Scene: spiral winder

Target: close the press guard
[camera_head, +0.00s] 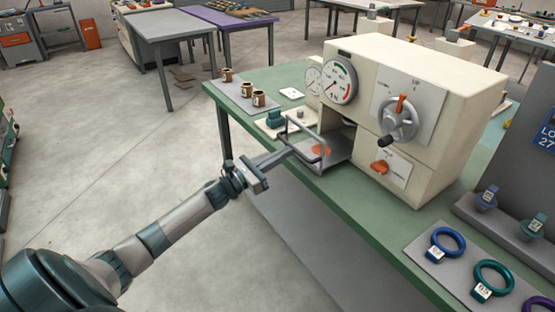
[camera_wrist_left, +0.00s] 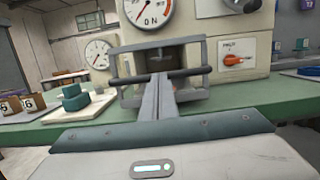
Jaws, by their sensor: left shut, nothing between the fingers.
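The press is a cream machine (camera_head: 447,113) on a green-topped bench. Its guard (camera_head: 289,130), a grey frame with a bar, stands out in front of the dark front opening, over a grey tray with an orange disc (camera_head: 321,150). In the left wrist view the guard (camera_wrist_left: 205,56) faces me, with a dark horizontal bar across it. My left gripper (camera_head: 287,153) is shut and empty, its fingers pointing at the guard. In the wrist view the fingertips (camera_wrist_left: 159,78) overlap the bar; whether they touch it is unclear. My right gripper is not in view.
A crank wheel (camera_head: 398,119) and an orange knob (camera_head: 380,168) are on the press front. A teal block (camera_head: 274,119) and several small brown pots (camera_head: 259,98) stand left of it. Coloured rings (camera_head: 447,244) lie at the right.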

